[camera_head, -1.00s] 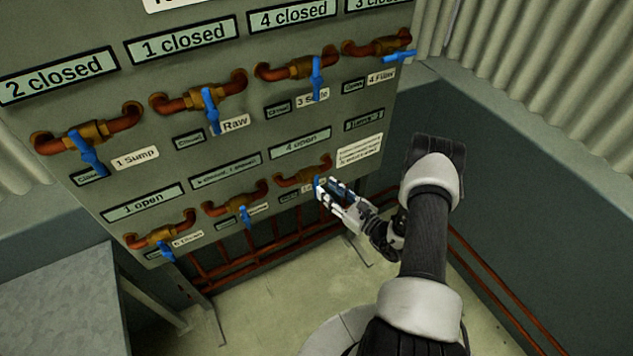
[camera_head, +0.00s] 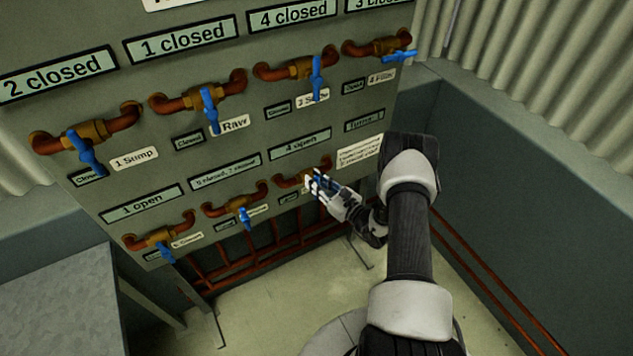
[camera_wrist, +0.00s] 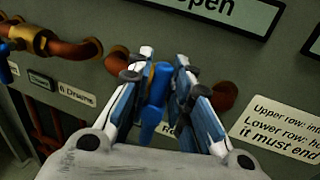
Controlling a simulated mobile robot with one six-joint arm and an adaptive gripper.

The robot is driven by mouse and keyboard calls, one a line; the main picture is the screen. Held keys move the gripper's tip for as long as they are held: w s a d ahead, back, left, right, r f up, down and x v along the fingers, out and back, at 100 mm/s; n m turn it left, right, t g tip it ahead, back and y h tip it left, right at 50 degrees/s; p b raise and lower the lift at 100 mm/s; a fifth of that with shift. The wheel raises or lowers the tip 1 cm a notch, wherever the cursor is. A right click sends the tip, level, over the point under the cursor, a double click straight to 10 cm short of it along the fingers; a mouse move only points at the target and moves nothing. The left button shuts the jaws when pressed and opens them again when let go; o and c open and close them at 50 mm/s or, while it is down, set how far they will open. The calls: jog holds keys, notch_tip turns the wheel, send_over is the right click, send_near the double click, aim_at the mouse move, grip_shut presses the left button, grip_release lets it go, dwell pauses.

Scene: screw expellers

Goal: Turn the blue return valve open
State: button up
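The blue return valve handle (camera_wrist: 154,105) is in the lower row of the panel, third from the left, on a short copper pipe (camera_wrist: 226,96). It points down, across the pipe. Its label is mostly hidden, with only "Re" showing in the wrist view. My gripper (camera_wrist: 164,62) has one finger on each side of the handle, and narrow gaps seem to show beside it. Firm contact cannot be made out. In the head view my gripper (camera_head: 314,182) reaches the valve from the lower right and covers most of the handle.
Other blue-handled valves sit close by: the lower middle valve (camera_head: 245,217), the lower left valve (camera_head: 165,250) and several in the upper row. A notice plate (camera_head: 360,151) is right of the return valve. A dark wall (camera_head: 520,190) stands to the right.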

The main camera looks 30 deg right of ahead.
grip_shut()
jog(key=shift+a+n, duration=0.15)
jog(key=shift+n, duration=0.15)
jog(key=shift+a+f+n+g+h+b, duration=0.35)
jog(key=shift+a+f+n+h+b, duration=0.55)
jog(key=shift+n, duration=1.45)
jog(key=shift+a+f+n+g+h+b, duration=0.25)
jog(key=shift+n+h+b, duration=0.7)
jog(key=shift+n, duration=1.45)
jog(key=shift+a+f+n+g+h+b, duration=0.55)
jog(key=shift+n+b, duration=0.75)
jog(key=shift+n, duration=1.05)
jog(key=shift+d, duration=0.15)
